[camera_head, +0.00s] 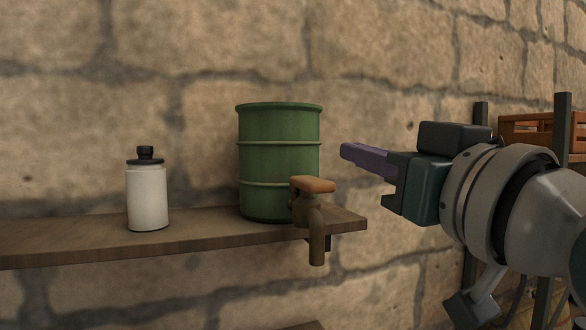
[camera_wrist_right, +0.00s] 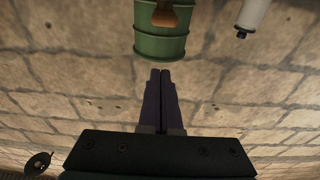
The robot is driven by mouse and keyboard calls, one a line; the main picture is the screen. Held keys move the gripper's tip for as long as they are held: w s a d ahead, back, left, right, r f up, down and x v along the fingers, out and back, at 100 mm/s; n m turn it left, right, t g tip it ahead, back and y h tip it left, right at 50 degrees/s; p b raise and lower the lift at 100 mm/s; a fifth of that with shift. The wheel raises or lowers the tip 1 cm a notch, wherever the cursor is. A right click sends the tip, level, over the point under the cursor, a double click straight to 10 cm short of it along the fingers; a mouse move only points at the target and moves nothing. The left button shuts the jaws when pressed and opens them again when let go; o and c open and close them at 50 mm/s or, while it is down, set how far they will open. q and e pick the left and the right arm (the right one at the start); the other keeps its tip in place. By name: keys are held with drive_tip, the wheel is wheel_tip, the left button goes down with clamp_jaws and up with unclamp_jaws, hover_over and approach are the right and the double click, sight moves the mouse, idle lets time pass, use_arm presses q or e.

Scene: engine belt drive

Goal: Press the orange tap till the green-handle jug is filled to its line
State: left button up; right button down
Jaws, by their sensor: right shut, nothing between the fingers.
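The orange tap (camera_head: 313,185) is a flat orange lever on top of a brown spout (camera_head: 317,235) at the front of a green drum (camera_head: 270,150). The drum stands on a wooden shelf. My right gripper (camera_head: 346,151) is shut and empty, to the right of the drum and a little above the tap, apart from both. In the right wrist view its closed purple fingers (camera_wrist_right: 161,74) point toward the drum (camera_wrist_right: 161,45), and part of the tap (camera_wrist_right: 164,17) shows at the top edge. No green-handle jug is in view. My left gripper is not in view.
A white bottle with a black cap (camera_head: 148,195) stands on the shelf (camera_head: 205,226) left of the drum. A stone wall is behind. An orange crate (camera_head: 530,132) sits on a dark rack (camera_head: 563,120) at the right, partly behind my right arm.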

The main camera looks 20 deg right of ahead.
drive_tip(key=shift+s+d+r, duration=0.1)
drive_tip(key=shift+s+r, duration=0.05)
drive_tip(key=shift+s, duration=1.55)
idle(0.4)
